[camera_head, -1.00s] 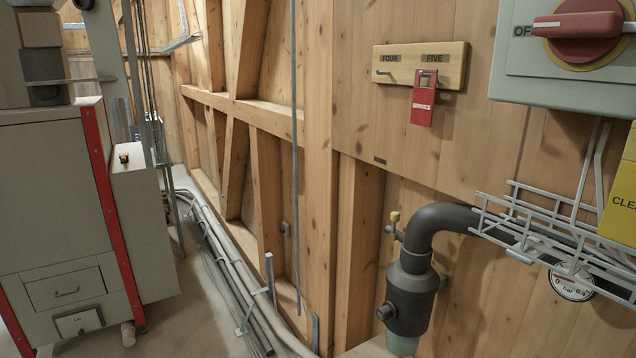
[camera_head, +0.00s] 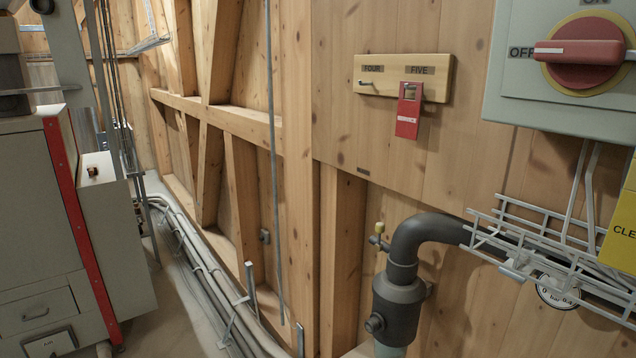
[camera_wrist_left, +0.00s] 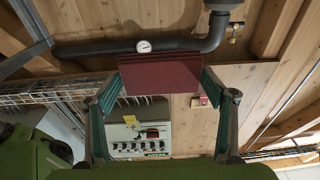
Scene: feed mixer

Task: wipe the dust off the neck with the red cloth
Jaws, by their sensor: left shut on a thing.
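The red cloth (camera_wrist_left: 160,76) shows in the left wrist view as a flat dark-red piece. My left gripper (camera_wrist_left: 160,82) is shut on it, with a green-padded finger at each side of the cloth. The cloth is held up in the air, in front of the wall in that view. Neither my left gripper nor the cloth shows in the head view. My right gripper is in neither view. I cannot tell which part is the neck, and I make out no dust. A dark grey bent pipe (camera_head: 408,237) runs along the wall.
A white wire tray (camera_head: 548,240) and a round gauge (camera_head: 557,291) sit by the pipe. A grey switch box (camera_head: 510,95) with a red knob (camera_head: 580,53) is upper right. A wooden hook board (camera_head: 437,80) carries a red tag (camera_head: 408,118). A grey cabinet (camera_head: 30,220) stands left.

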